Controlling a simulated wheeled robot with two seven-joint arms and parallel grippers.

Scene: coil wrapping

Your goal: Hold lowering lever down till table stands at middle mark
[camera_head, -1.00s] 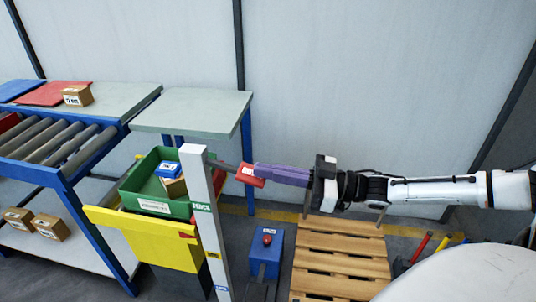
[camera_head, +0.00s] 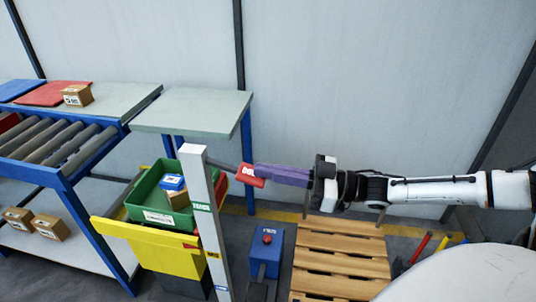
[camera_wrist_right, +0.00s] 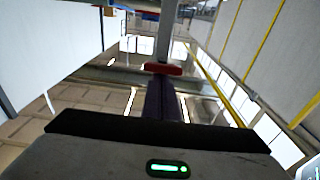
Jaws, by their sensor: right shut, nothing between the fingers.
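The red lever pad (camera_head: 251,175) sits on a thin grey arm at the grey post (camera_head: 205,215). The pad also shows in the wrist view (camera_wrist_right: 164,69). My right gripper (camera_head: 258,173) is shut and empty, its purple fingertips against the pad; I cannot tell how hard they press. The yellow lift table (camera_head: 150,243) stands behind the post and carries a green bin (camera_head: 168,217). The post has a green mark at the top (camera_head: 202,207), a yellow mark (camera_head: 213,255) and a blue one below. The table's edge looks between the green and yellow marks. My left gripper is out of view.
A roller conveyor (camera_head: 60,140) and a grey-topped side table (camera_head: 195,110) stand behind and left. A blue pedestal box with a red knob (camera_head: 267,239) and a wooden pallet (camera_head: 340,262) stand on the floor below my right arm.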

